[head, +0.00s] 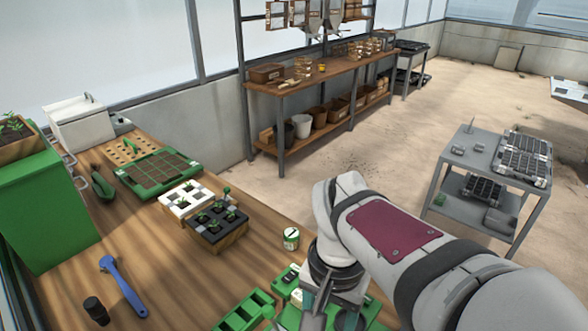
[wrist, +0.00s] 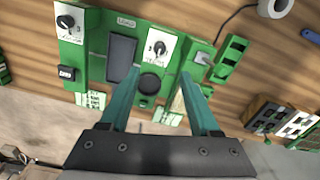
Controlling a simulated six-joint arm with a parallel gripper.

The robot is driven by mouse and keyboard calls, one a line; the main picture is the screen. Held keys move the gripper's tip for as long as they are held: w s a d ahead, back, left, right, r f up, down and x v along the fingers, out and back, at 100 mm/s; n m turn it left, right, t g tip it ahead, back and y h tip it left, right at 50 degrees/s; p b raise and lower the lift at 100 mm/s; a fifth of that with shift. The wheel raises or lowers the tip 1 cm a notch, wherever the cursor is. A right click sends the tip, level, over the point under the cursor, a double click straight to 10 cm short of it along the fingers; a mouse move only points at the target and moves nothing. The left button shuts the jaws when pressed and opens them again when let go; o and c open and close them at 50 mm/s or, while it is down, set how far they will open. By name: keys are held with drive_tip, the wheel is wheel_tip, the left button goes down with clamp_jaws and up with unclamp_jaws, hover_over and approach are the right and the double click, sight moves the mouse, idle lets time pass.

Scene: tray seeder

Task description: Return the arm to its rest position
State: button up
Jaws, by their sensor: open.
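My gripper (wrist: 160,74) is open in the wrist view, its two teal fingers apart with nothing held between them. The fingers point toward a green control panel (wrist: 187,56) with white dial plates, black knobs and a dark round part. In the head view my arm reaches in from the lower right, and its wrist end hangs over the front part of the wooden bench (head: 150,262). Green equipment (head: 284,283) shows partly behind the wrist there. The fingertips are hard to make out in that view.
A black seedling tray (head: 217,246), a white tray (head: 177,207) and a small labelled can (head: 291,239) stand left of my wrist. A blue-handled tool (head: 122,287) lies at the front left. A grey cart (head: 468,160) stands right, beyond open floor.

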drive_tip(key=s+a+f+n+y, duration=0.1)
drive_tip(key=s+f, duration=0.1)
drive_tip(key=s, duration=1.1)
drive_tip(key=shift+s+a+f+y, duration=0.2)
drive_tip(key=shift+f+y, duration=0.15)
drive_tip(key=shift+y, duration=0.05)
idle(2.2)
